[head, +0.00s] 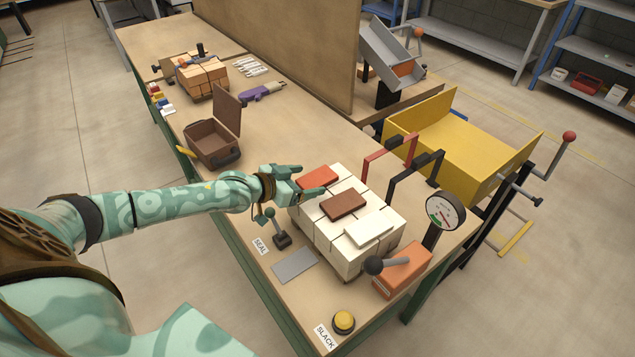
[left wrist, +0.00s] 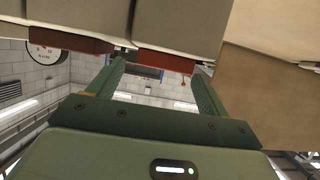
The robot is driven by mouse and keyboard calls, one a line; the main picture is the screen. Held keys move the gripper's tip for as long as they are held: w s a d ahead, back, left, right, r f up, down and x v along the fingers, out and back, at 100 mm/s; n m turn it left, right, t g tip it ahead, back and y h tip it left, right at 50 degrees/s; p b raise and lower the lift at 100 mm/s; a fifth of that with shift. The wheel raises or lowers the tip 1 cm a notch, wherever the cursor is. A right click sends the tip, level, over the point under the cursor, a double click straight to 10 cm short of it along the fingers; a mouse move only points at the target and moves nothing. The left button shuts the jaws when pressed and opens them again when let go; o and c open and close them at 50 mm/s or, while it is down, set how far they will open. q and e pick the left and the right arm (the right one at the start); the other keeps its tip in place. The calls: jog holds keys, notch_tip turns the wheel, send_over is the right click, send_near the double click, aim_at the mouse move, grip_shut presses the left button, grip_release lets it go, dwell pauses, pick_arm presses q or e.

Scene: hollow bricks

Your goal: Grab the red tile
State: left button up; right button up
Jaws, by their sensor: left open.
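The red tile (head: 320,175) lies flat on top of the stack of white hollow bricks (head: 322,232), at its far left corner. My left gripper (head: 308,180) is open beside the tile, with one finger on its far side and one on its near side in the head view. In the left wrist view the red tile (left wrist: 165,60) shows as a thin band between the fingertips of the open gripper (left wrist: 157,74). Whether the fingers touch it is unclear. My right gripper is not in view.
A brown tile (head: 343,204) and a white tile (head: 368,232) lie on the same stack. Red (head: 388,152) and black (head: 415,168) handles stand behind it. A lever (head: 280,236), a gauge (head: 444,211) and an open brown case (head: 212,139) are nearby.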

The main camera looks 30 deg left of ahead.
aim_at(317, 180)
pick_arm(q)
jog(key=x, duration=0.2)
jog(key=shift+w+f, duration=0.15)
jog(key=shift+w, duration=0.1)
jog(key=shift+s, duration=0.1)
jog(key=shift+c, duration=0.6)
jog(key=c, duration=1)
